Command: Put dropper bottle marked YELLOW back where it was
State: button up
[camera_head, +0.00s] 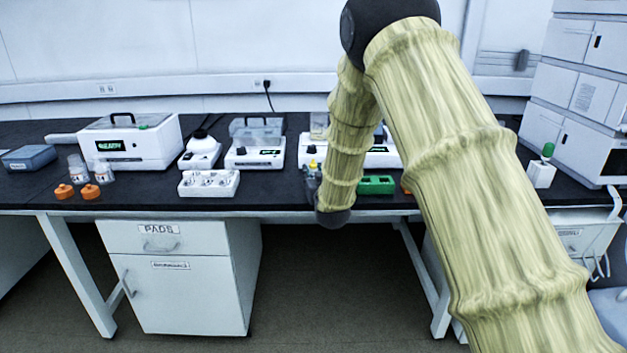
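A small item with a yellow top (312,164) shows just left of my forearm, near the front edge of the bench. It may be the dropper bottle marked YELLOW, but no marking is readable. My gripper (312,184) is mostly hidden behind my sleeved arm; only small dark parts show beside and below the yellow-topped item. I cannot tell whether its fingers hold the item or whether it touches the bench. A white rack with round holes (208,184) lies to the left. A green block (376,185) lies just right of my forearm.
The black bench (265,190) carries a white instrument with a green display (130,142), a stirrer-like device (255,152), orange caps (64,191) beside clear jars (103,171), and a blue-grey box (28,158). A white instrument stack (578,100) stands right. Bench between rack and arm is clear.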

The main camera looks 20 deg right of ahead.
jog(key=shift+f, duration=0.7)
jog(key=shift+r, duration=0.1)
jog(key=shift+o, duration=0.8)
jog(key=o, duration=0.4)
